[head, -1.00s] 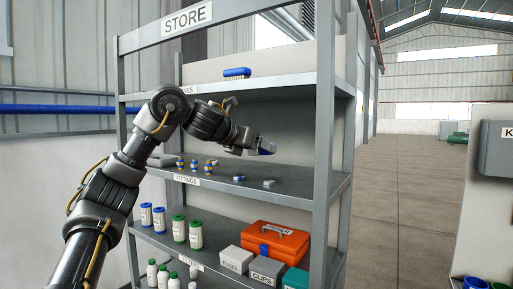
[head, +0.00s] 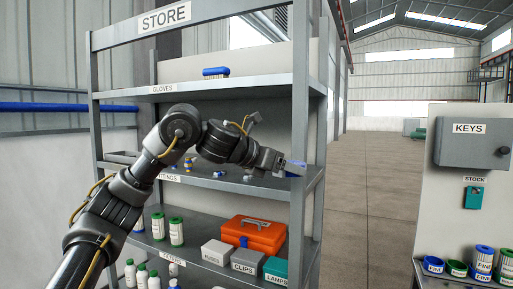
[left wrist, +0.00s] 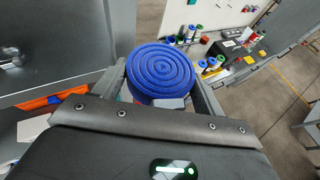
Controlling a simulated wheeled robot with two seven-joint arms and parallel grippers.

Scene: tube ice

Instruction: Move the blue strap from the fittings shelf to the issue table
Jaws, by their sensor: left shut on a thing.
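The blue strap is a coiled round roll (left wrist: 165,70), held between the fingers of my left gripper (left wrist: 160,88) in the left wrist view. Whether the strap is clear of the shelf board is hard to tell. My right gripper does not show in either view.
Several small fittings (head: 189,163) lie on the fittings shelf behind my arm. The upright post (head: 300,110) stands close to the gripper. A counter with several labelled tins (head: 484,258) and a keys cabinet (head: 474,143) is at the right. Open floor (head: 380,200) lies between.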

